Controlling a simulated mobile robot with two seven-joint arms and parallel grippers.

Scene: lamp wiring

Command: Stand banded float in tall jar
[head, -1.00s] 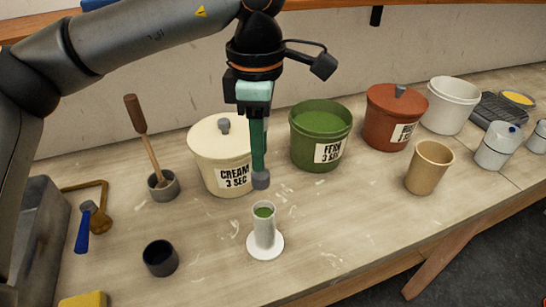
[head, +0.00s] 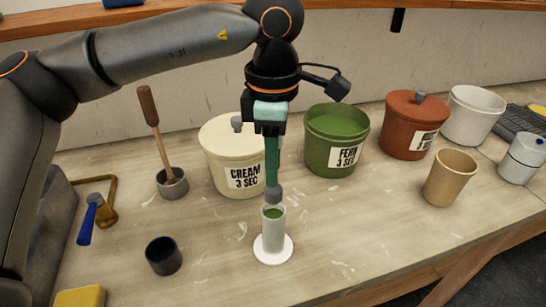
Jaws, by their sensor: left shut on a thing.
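My left gripper (head: 268,126) points down and is shut on the banded float. The float has a dark green upright stem (head: 271,160) and a grey bulb (head: 274,193) at its lower end. The tall jar (head: 272,236) is a narrow pale cylinder on a round white foot, with green liquid showing inside near its top. The bulb is right at the jar's mouth, roughly over its centre; I cannot tell whether it is just above the rim or slightly inside. My right gripper is out of view.
Behind stand a cream bucket (head: 222,165), a green bucket (head: 322,158) and a lidded red-brown bucket (head: 408,135). A tan cup (head: 450,180) is to the right. A dark cup (head: 163,257) and a grey pot with a wooden-handled tool (head: 172,185) are to the left.

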